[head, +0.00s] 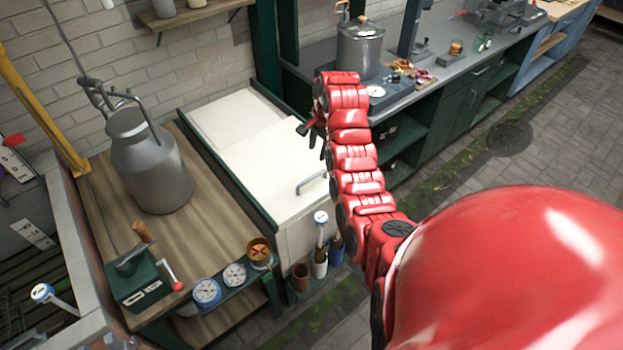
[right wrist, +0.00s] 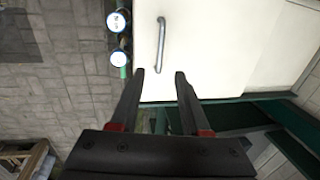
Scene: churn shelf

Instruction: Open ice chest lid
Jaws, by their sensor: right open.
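The white ice chest stands between the wooden bench and the grey counter, and its lid (head: 272,160) lies flat and closed. A metal bar handle (head: 312,184) sits near the lid's front edge. My right gripper (head: 308,131) is above the lid, farther back than the handle in the head view. In the right wrist view my right gripper (right wrist: 160,72) is open and empty, its two fingers pointing toward the handle (right wrist: 161,42). The handle's near end shows between the fingertips, with no contact visible. The white lid (right wrist: 225,50) fills much of that view. My left gripper is not in view.
A milk can (head: 150,165) stands on the wooden bench left of the chest. Gauges (head: 207,291) and bottles (head: 320,262) are at the front. A steel pot (head: 361,48) stands on the counter (head: 440,82) behind my right arm. Paved floor is open at right.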

